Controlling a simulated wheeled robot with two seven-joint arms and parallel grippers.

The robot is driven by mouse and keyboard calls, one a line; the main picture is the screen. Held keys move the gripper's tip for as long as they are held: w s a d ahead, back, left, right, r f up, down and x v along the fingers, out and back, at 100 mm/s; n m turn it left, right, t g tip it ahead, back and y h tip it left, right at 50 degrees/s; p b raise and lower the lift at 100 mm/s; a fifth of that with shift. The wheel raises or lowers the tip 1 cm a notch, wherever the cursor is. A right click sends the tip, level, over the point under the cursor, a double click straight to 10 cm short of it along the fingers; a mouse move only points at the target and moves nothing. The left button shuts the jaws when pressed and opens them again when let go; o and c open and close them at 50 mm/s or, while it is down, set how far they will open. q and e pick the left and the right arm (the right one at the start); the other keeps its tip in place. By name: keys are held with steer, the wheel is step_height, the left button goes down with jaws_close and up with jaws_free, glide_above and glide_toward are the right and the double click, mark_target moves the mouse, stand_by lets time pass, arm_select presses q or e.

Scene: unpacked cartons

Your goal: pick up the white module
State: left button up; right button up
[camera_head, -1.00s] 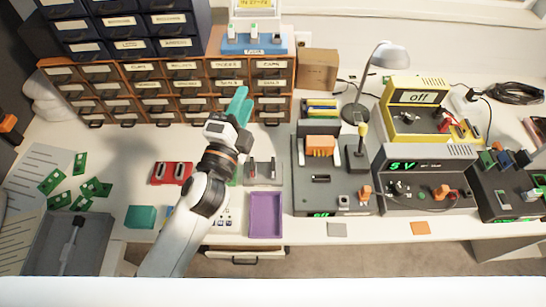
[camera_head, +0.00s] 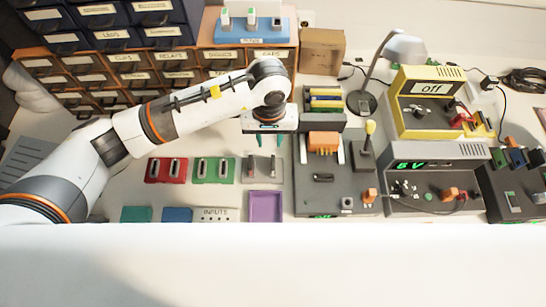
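My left gripper (camera_head: 266,141) points down above the pale grey two-slot holder (camera_head: 262,181). Its teal fingers look apart, with nothing visible between them, though they are small and partly hidden by the white wrist. No loose white module can be made out clearly. Two small white pieces with green parts, one at the left (camera_head: 224,16) and one in the middle (camera_head: 251,16), stand in the blue rack (camera_head: 240,33) on top of the drawers. A darker piece stands at its right end. My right gripper is not in view.
A red holder (camera_head: 166,170) and a green holder (camera_head: 213,170) lie left of the grey one. A purple tray (camera_head: 265,206) is in front. The dark test fixture (camera_head: 330,197) stands close on the right, with a lamp (camera_head: 400,48) behind. Drawers (camera_head: 130,75) line the back.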

arm_select(q)
steer(key=p, duration=0.2)
glide_above(273, 161)
steer(key=f, duration=0.5)
steer(key=shift+w+a+f, duration=0.2)
steer(key=shift+a+f, duration=0.15)
steer(key=shift+d+f, duration=0.1)
steer(key=shift+f, duration=0.2)
steer(key=f, duration=0.1)
steer(key=f+p, duration=0.1)
steer(key=f, duration=0.1)
steer(key=shift+s+d+f+p, duration=0.2)
steer(key=shift+d+f+p, duration=0.05)
steer(key=shift+f+p, duration=0.1)
steer(key=shift+f, duration=0.5)
jaws_close()
